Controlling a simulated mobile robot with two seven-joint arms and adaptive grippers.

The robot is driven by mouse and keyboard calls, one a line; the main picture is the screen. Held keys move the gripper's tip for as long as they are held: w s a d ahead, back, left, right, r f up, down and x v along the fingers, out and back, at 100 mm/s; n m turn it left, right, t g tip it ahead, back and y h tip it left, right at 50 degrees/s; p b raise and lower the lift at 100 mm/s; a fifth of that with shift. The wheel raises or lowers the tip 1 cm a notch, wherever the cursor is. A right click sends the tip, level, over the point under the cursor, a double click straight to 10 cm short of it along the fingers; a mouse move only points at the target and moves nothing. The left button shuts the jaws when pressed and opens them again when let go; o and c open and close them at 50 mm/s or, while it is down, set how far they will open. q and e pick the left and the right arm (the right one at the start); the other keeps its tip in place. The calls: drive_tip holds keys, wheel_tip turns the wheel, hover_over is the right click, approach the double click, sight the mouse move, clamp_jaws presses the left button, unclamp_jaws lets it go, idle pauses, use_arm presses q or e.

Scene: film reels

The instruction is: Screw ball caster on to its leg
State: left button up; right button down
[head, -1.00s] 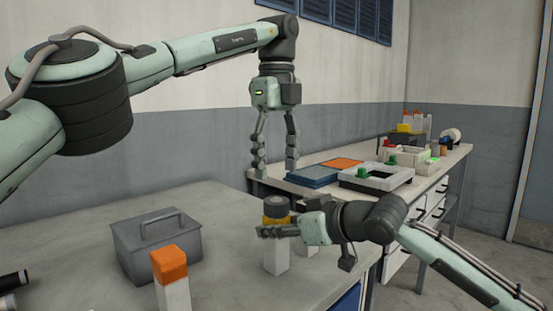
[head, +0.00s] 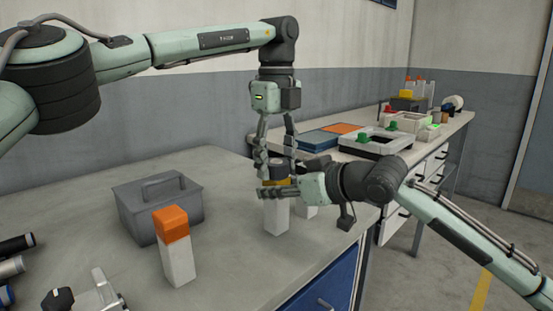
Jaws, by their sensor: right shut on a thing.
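A white leg (head: 276,218) stands upright on the grey table near its right edge. A yellow band (head: 281,182) and a dark round piece, seemingly the ball caster (head: 278,170), sit on top of it. My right gripper (head: 268,190) comes in from the right and is shut at the yellow band, hiding part of it. My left gripper (head: 277,160) points down from above, its fingers apart on either side of the dark piece. I cannot tell whether they touch it.
A white block with an orange top (head: 176,250) stands nearer. A grey toolbox (head: 158,208) is behind it. Dark cylinders (head: 14,245) lie at the left. A side bench (head: 440,140) holds trays and parts.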

use_arm(q)
drive_tip(key=c, duration=0.9)
drive_tip(key=m, duration=0.5)
drive_tip(key=shift+m, duration=0.3)
drive_tip(key=m, duration=0.2)
drive_tip(key=shift+m, duration=0.3)
drive_tip(key=m, duration=0.4)
drive_tip(key=shift+m, duration=0.4)
drive_tip(key=m, duration=0.7)
drive_tip(key=shift+f, duration=0.1)
drive_tip(key=m, duration=0.7)
drive_tip(key=o, duration=1.3)
